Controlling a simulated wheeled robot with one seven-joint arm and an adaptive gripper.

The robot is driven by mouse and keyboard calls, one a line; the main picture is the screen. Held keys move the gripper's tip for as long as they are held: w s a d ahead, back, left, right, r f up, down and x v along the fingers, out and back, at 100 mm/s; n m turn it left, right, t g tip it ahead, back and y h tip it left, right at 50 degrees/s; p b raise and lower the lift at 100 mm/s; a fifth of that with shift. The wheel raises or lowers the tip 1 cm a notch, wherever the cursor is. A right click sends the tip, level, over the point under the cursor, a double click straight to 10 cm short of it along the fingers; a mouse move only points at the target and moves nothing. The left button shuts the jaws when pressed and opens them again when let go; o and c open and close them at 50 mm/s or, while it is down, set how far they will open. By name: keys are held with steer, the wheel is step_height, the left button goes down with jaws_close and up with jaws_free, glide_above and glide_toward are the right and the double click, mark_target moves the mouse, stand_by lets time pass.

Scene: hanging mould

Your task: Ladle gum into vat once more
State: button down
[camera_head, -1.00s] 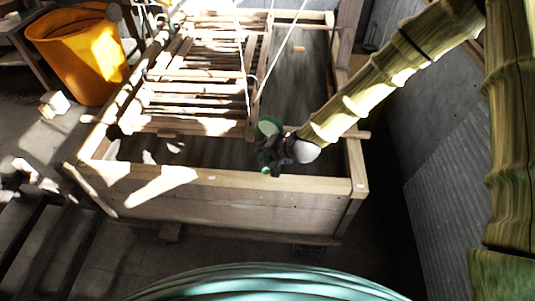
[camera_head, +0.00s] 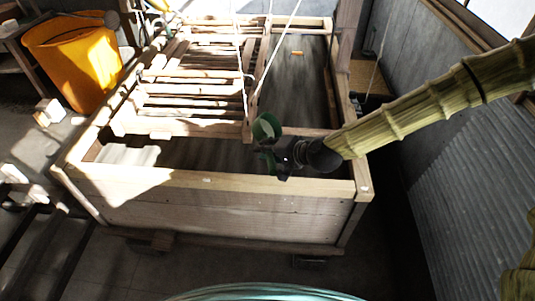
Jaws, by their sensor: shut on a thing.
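My gripper (camera_head: 274,156) is shut on a green ladle (camera_head: 266,127), over the near part of the large wooden vat (camera_head: 205,180). The ladle's round cup is at the upper left of the gripper, close to the near beam of the mould. The cup looks tilted, with its open side partly towards the camera. I cannot tell whether gum is in it. The vat holds dark liquid, which shows in the near strip and at the back right. The slatted wooden mould (camera_head: 185,98) hangs on white cords over the left part of the vat.
An orange tub (camera_head: 75,60) stands on the floor left of the vat. A small brown piece (camera_head: 297,53) lies at the back right in the vat. A corrugated wall panel (camera_head: 465,170) is at the right. A teal curved surface (camera_head: 265,294) crosses the bottom edge.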

steer(key=shift+d+f+m+t+y+b, duration=0.3)
steer(key=shift+y+b, duration=0.4)
steer(key=shift+b, duration=1.9)
steer(key=shift+d+f+m+t+y+b, duration=0.15)
steer(key=shift+d+y+b, duration=0.4)
steer(key=shift+b, duration=2.05)
steer(key=b, duration=0.3)
steer(key=y+b, duration=0.1)
steer(key=b, duration=0.2)
steer(key=shift+s+d+f+m+t+y, duration=0.1)
steer(key=shift+d+f+m+t+y, duration=0.15)
steer(key=shift+t, duration=0.1)
steer(key=d+f+m+t+y+b, duration=0.1)
steer(key=y+b, duration=0.1)
steer(key=b, duration=1.1)
steer(key=shift+d, duration=0.1)
steer(key=d+f+m+t+y+b, duration=0.1)
steer(key=b, duration=0.8)
steer(key=shift+s+f+y+b, duration=0.1)
steer(key=shift+y+b, duration=0.3)
steer(key=shift+t+b, duration=0.3)
steer(key=shift+b, duration=0.15)
steer(key=shift+s, duration=0.15)
